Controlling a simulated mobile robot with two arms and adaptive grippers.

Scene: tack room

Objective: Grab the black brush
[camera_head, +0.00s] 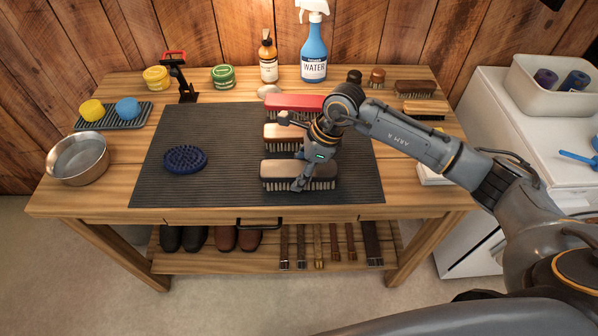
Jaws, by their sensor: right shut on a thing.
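My right gripper (301,181) reaches down from the right over the front part of the dark mat. It is shut on the front brush (273,170), a long block brush with a greyish-brown top and dark sides and bristles. The brush lies level at the mat's front right; whether it touches the mat is unclear. The gripper and wrist hide part of its middle and right. Behind it are a tan-topped brush (277,132), partly hidden by my arm, and a red-topped brush (290,102). A dark blue oval brush (185,159) lies on the left. My left gripper is not in view.
The mat (225,130) covers the middle of the wooden table (100,190). A metal bowl (78,158) stands left. A blue spray bottle (314,50) and brown bottle (268,58) stand at the back. More brushes (415,89) lie back right. The mat's left half is mostly free.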

